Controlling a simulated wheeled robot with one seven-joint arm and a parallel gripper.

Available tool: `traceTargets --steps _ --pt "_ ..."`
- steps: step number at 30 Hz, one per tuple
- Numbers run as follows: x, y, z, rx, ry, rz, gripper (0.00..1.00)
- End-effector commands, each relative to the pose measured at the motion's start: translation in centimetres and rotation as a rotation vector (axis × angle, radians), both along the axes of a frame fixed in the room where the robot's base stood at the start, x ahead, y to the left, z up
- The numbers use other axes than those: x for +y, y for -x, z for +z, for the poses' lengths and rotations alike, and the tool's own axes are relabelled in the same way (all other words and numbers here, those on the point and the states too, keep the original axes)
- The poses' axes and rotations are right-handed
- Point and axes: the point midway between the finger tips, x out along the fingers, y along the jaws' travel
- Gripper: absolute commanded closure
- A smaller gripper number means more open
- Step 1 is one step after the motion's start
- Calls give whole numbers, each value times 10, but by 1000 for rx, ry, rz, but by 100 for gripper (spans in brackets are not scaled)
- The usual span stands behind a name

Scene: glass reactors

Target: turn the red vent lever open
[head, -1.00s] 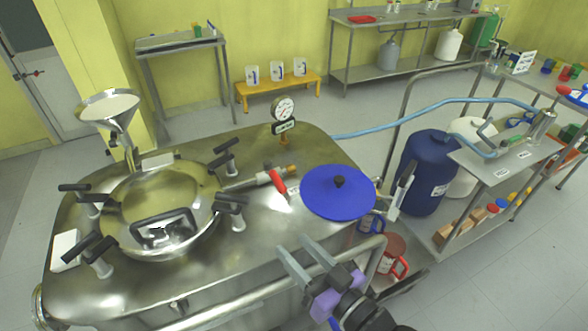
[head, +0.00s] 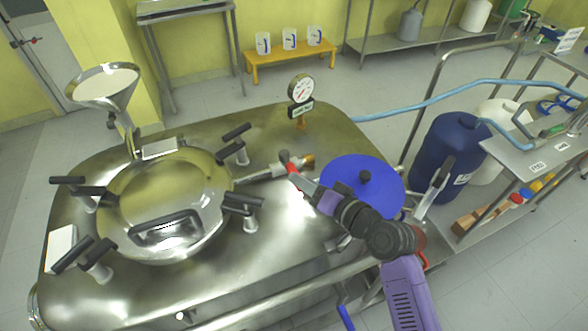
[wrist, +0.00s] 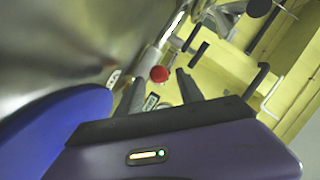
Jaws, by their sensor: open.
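The red vent lever (head: 292,169) is on a short metal pipe valve on top of the steel reactor (head: 275,240). My gripper (head: 298,180) is over the lever and partly hides it in the head view. In the wrist view, the lever's rounded red end (wrist: 159,73) shows between the two fingertips of my open gripper (wrist: 161,82). I cannot tell whether either finger touches it.
A blue round lid (head: 345,172) lies right of the lever, under my wrist. A pressure gauge (head: 301,88) stands behind the valve. Black clamp handles (head: 236,131) surround the domed hatch at left. A blue drum (head: 446,150) stands at right.

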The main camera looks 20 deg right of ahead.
Motion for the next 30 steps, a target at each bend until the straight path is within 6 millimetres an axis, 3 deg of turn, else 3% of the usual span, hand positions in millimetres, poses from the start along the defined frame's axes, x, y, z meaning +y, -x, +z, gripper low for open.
traceTargets --steps 12,24,30 --pt "16 -54 -15 -1 2 0 56" --pt "18 -61 -18 -2 3 -1 56" --pt "18 -61 -18 -1 2 -2 93"
